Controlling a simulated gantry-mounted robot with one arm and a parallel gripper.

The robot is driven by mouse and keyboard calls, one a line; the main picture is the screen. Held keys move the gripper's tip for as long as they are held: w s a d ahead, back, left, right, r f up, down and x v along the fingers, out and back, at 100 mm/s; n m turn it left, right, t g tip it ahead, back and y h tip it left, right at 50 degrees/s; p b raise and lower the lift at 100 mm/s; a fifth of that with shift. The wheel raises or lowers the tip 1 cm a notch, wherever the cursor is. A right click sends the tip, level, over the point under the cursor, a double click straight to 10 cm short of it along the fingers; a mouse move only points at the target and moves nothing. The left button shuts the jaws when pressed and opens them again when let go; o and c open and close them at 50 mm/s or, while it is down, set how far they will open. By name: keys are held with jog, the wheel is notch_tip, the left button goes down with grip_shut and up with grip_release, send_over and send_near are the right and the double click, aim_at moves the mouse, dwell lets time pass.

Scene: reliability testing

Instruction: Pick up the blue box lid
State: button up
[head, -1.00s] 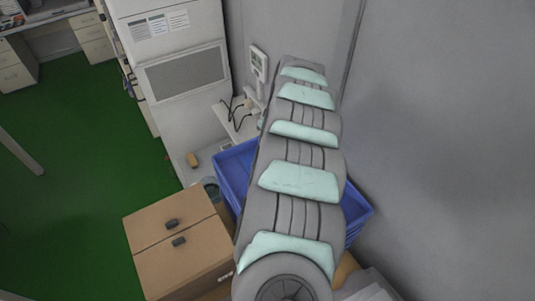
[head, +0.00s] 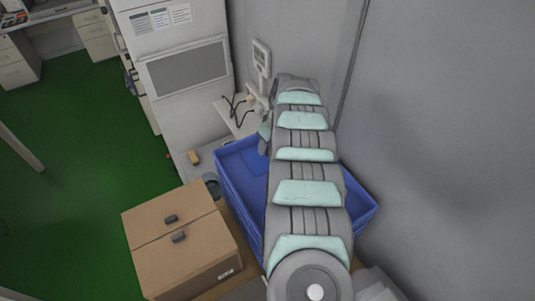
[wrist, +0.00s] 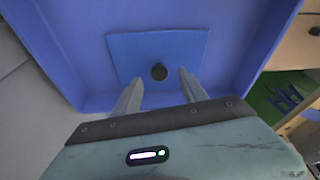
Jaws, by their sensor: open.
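The blue box lid (wrist: 128,55) is a flat blue square with a round black knob (wrist: 159,72) in the wrist view. It lies inside the blue crate (wrist: 240,30). In the head view, part of the lid (head: 256,162) shows in the crate (head: 232,187), left of my arm, which hides the rest. My gripper (wrist: 160,77) is open and empty over the lid's near edge. Its two fingers are apart, with the knob between the tips in the picture. I cannot tell how far the tips are above the knob.
A closed cardboard box (head: 185,245) with two dark knobs stands left of the crate in the head view. The crate's walls rise around the lid. A grey wall (head: 440,130) is at right, and a white cabinet (head: 180,80) stands behind.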

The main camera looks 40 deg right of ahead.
aim_at(267, 153)
jog(key=shift+b+x, duration=0.55)
jog(key=shift+x, duration=0.6)
jog(key=shift+w+f, duration=0.1)
jog(key=shift+f, duration=0.1)
jog(key=shift+c, duration=0.3)
grip_shut()
